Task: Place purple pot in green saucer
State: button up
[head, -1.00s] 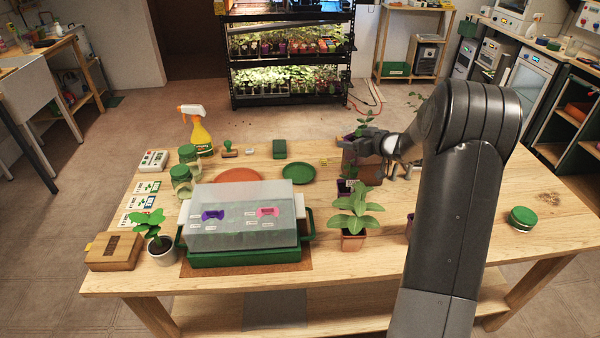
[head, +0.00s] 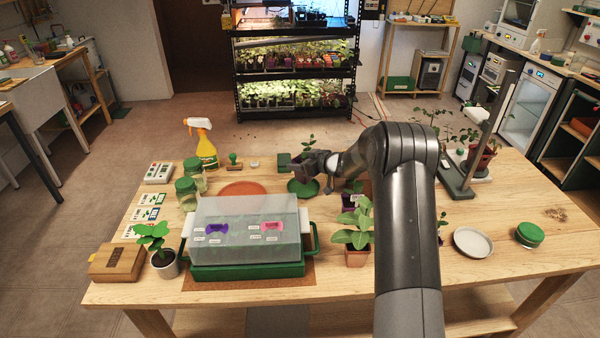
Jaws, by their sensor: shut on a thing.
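My gripper (head: 304,166) is at the back middle of the table in the head view, shut on the purple pot. The pot is small and mostly hidden behind the fingers; its leafy seedling (head: 307,143) rises above them. The green saucer (head: 302,188) lies flat on the table, just below the gripper in the picture, partly covered by the gripper. The pot appears held above or just behind the saucer; I cannot tell the exact gap.
A propagator with a clear lid (head: 246,225) stands in front, with a terracotta saucer (head: 240,188) behind it. A potted leafy plant (head: 355,238) and another purple pot (head: 351,200) stand right of it. A white saucer (head: 473,242) lies at the right.

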jog(key=shift+w+a+f, duration=0.1)
jog(key=shift+a+f, duration=0.05)
jog(key=shift+f, duration=1.9)
jog(key=shift+f, duration=0.2)
jog(key=o, duration=1.2)
jog(key=shift+c, duration=0.2)
